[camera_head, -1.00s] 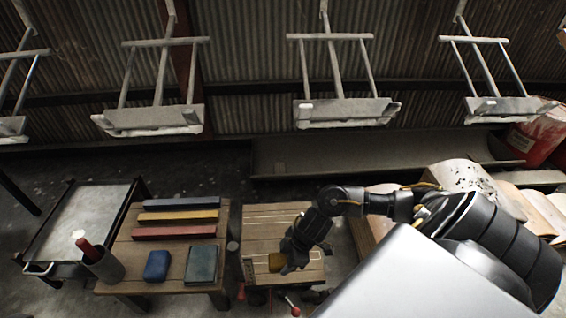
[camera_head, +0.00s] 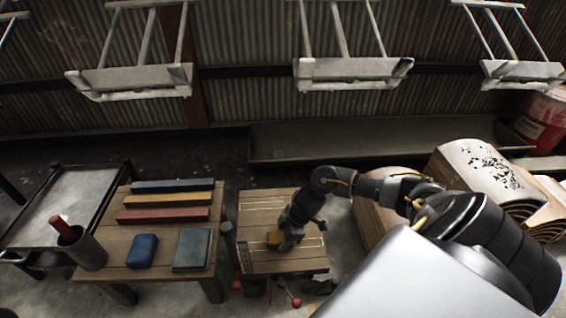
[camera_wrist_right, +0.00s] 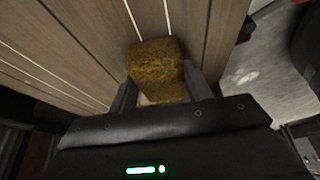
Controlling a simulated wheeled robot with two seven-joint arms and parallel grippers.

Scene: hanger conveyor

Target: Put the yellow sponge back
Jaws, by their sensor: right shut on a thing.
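I cannot tell whether the sponge touches the planks. My left gripper is in neither view.
A wooden table (camera_head: 108,258) to the left holds blue, yellow and red bars, a blue block (camera_head: 142,250), a grey-green block (camera_head: 192,249) and a metal cup (camera_head: 85,250). A cart (camera_head: 65,205) stands farther left. Hangers (camera_head: 350,70) hang along the back.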

